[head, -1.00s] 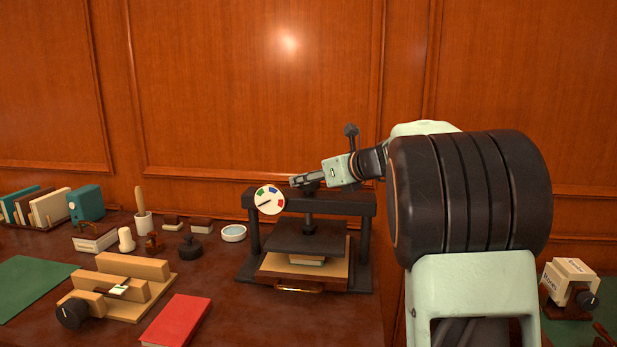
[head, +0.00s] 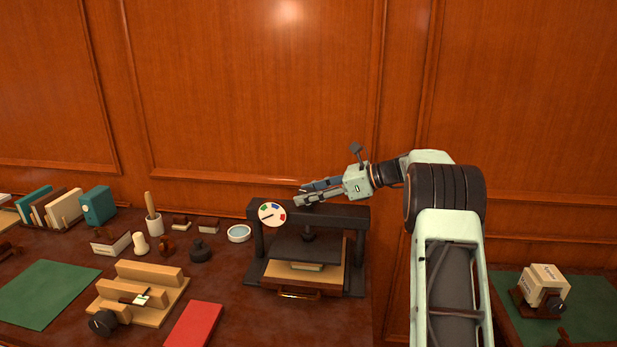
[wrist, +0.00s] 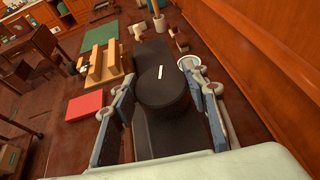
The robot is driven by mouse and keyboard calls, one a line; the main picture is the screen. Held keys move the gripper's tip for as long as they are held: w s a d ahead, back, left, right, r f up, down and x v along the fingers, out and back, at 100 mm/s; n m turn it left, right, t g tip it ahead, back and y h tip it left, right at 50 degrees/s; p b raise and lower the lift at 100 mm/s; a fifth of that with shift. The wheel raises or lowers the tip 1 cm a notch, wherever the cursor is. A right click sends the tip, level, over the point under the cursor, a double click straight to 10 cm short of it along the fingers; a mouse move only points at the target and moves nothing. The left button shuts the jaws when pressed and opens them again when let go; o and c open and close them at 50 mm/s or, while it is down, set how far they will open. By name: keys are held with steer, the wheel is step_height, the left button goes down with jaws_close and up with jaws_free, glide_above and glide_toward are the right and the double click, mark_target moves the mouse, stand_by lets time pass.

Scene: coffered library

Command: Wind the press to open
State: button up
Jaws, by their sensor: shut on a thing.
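The black press (head: 345,215) stands on the desk, with a black plate (head: 305,247) hanging on its central screw. A pale book (head: 306,267) lies beneath the plate on a wooden bed. A round white dial (head: 271,214) with coloured marks is on the press's left front, its pointer toward the lower left. My gripper (head: 312,192) is at the top of the press, above the screw. In the wrist view, its fingers (wrist: 161,88) are on either side of a round black knob (wrist: 162,92) with a white line. The fingers largely hide the knob in the head view.
A wooden jig (head: 140,290) with a black knob, a red book (head: 195,325) and a green mat (head: 45,293) lie left of the press. Small stamps and a round white dish (head: 239,233) stand behind. The panelled wall is close behind the press.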

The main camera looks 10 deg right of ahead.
mark_target(308, 192)
steer(key=shift+f+n+g+y+p, duration=0.2)
steer(key=shift+n+g+p, duration=0.7)
steer(key=shift+p, duration=1.4)
steer(key=shift+r+n+g+y+p, duration=0.1)
steer(key=shift+n+g+y+p, duration=0.2)
steer(key=shift+n+g+p, duration=1.3)
steer(key=o, duration=1.2)
steer(key=shift+m+t+p, duration=0.6)
steer(key=shift+m+p, duration=0.1)
steer(key=shift+m, duration=0.2)
step_height(308, 192, up, 10)
steer(key=shift+r, duration=0.1)
steer(key=shift+a, duration=0.1)
